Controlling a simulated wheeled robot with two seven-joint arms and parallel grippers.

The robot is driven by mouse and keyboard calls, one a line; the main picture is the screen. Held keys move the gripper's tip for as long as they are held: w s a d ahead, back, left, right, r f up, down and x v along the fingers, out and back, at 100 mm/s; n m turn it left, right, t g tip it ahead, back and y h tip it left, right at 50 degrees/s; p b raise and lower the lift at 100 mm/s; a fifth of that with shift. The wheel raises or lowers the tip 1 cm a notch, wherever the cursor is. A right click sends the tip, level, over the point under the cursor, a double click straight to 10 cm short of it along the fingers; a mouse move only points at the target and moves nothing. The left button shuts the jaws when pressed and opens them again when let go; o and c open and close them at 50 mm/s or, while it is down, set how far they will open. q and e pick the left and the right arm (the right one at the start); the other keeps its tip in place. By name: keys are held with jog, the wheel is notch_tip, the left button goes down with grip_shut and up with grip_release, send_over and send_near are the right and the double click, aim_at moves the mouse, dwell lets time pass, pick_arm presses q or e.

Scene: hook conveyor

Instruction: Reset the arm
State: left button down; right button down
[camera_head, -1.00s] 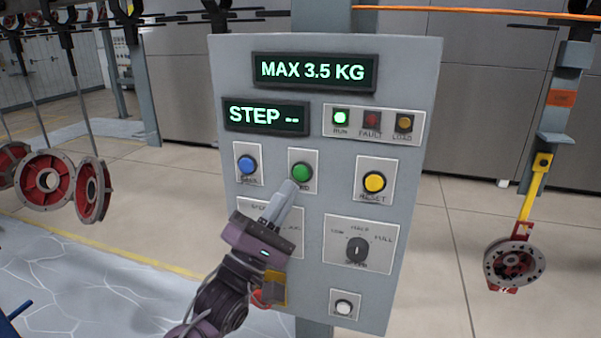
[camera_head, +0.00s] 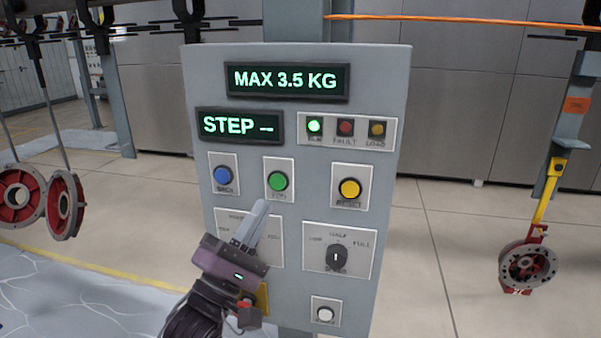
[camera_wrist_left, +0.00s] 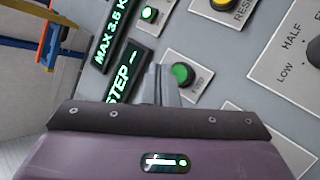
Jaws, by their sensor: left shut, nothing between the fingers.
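My left gripper (camera_head: 253,222) is shut and empty in front of the grey control panel (camera_head: 388,110). In the head view its fingertips are just below the green button (camera_head: 278,181), over the top of the lower-left switch plate, part of which they hide. In the left wrist view the closed fingers (camera_wrist_left: 158,84) point at the panel beside the green button (camera_wrist_left: 182,74); they look apart from it. The panel also has a blue button (camera_head: 222,175), a yellow RESET button (camera_head: 349,188), a black knob (camera_head: 337,257) and a white button (camera_head: 325,313). My right gripper is not in view.
Red wheel-like parts (camera_head: 66,208) hang from hooks at the left. Another round part (camera_head: 528,266) hangs from a yellow hanger (camera_head: 546,190) at the right. The display reads STEP with dashes (camera_head: 240,126), and the green RUN lamp (camera_head: 315,126) is lit. Open floor lies on both sides.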

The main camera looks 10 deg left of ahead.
pick_arm(q)
notch_tip(320, 180, down, 21)
jog(key=s+a+m+g+y, duration=0.2)
jog(key=m+g+y, duration=0.6)
jog(key=g, duration=0.2)
jog(key=s+a+f+m+g+y, duration=0.2)
jog(key=s+f+m+g, duration=0.9)
jog(key=s, duration=0.6)
notch_tip(320, 180, down, 30)
jog(key=n+b, duration=0.2)
jog(key=s+a+f+g+b, duration=0.1)
jog(key=s+a+f+b, duration=0.1)
jog(key=s+f, duration=1.9)
notch_tip(320, 180, down, 2)
jog(key=shift+s+a+f+m, duration=0.15)
jog(key=shift+a+f+m, duration=0.15)
jog(key=shift+a, duration=0.3)
